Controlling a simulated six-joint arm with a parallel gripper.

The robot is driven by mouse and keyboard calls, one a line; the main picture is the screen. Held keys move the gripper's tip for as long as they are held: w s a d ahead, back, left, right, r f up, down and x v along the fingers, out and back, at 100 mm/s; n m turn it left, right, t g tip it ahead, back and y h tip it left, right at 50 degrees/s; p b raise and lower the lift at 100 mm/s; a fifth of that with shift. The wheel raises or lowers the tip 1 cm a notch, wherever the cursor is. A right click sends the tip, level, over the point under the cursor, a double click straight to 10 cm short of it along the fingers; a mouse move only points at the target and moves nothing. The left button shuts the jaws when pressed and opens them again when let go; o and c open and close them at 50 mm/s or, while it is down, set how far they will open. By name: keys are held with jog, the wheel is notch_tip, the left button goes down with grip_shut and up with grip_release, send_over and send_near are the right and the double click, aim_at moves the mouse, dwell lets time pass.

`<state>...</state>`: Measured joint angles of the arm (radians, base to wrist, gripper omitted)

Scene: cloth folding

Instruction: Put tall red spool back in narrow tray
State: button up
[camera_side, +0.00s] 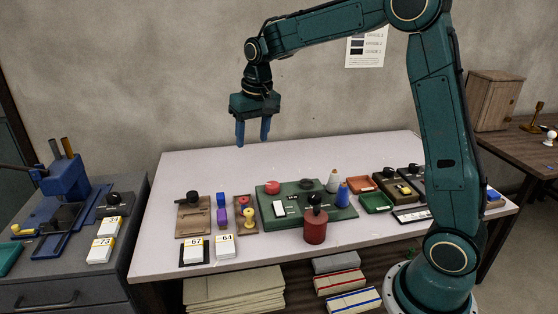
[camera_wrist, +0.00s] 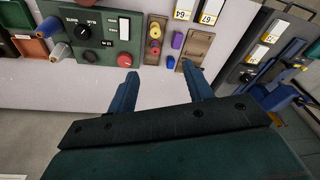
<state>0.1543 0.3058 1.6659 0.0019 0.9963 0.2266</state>
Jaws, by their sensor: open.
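A tall red cylinder (camera_side: 315,230) stands upright at the table's front, before the green panel; I cannot tell for sure that it is the spool. A narrow brown tray (camera_side: 255,229) left of the panel holds small yellow and reddish spools. The tray also shows in the wrist view (camera_wrist: 147,58), with a red piece (camera_wrist: 155,30) and a yellow piece (camera_wrist: 155,43) in it. My gripper (camera_side: 252,141) is open and empty, high above the table's back left. In the wrist view its fingers (camera_wrist: 158,70) point toward the tray, with nothing between them.
A purple block (camera_side: 222,217) and a blue block (camera_side: 220,198) stand left of the tray. The green panel (camera_side: 340,214) has a black knob and a red button (camera_side: 272,187). Blue (camera_side: 342,194) and white (camera_side: 333,181) cones stand at its right. The table's back left is clear.

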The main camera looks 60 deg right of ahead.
jog(key=s+a+r+n+t, duration=0.1)
jog(key=s+a+r, duration=0.15)
jog(key=s, duration=0.45)
jog(key=s+a+r+n+t, duration=0.1)
jog(key=s+a+r, duration=0.1)
jog(key=s+r, duration=0.35)
jog(key=s+a+f+n, duration=0.1)
jog(key=s+f, duration=0.1)
jog(key=s, duration=0.6)
jog(key=s+a+f+n+t, duration=0.1)
jog(key=s+f, duration=0.1)
jog(key=s, duration=0.6)
jog(key=shift+s+a+f+t, duration=0.2)
jog(key=shift+a+t, duration=0.1)
jog(key=shift+a, duration=0.1)
